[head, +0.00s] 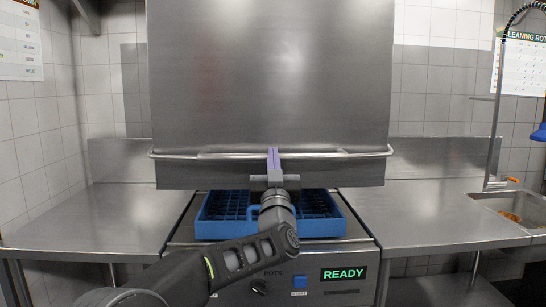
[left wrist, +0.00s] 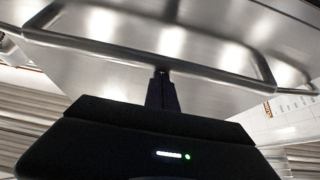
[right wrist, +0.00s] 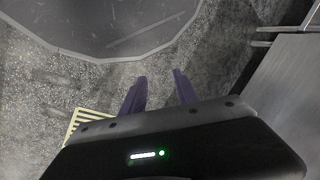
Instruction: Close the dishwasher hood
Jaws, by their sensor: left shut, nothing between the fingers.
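The dishwasher hood (head: 270,70) is a large steel box, raised above the machine, with a gap below its lower edge. A bar handle (head: 350,155) runs across its front. My left gripper (head: 273,152) is at the middle of the handle, fingers pointing up. In the left wrist view, the shut fingers (left wrist: 162,76) meet the handle bar (left wrist: 205,76) from below or just in front; I cannot tell whether they touch. Nothing is between them. My right gripper (right wrist: 160,85) shows only in the right wrist view, open and empty above the floor.
A blue dish rack (head: 335,222) sits in the machine under the hood. The front panel has a READY display (head: 344,274). Steel counters stand at left (head: 90,220) and right (head: 430,215), mostly clear. A sink (head: 515,208) is at far right.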

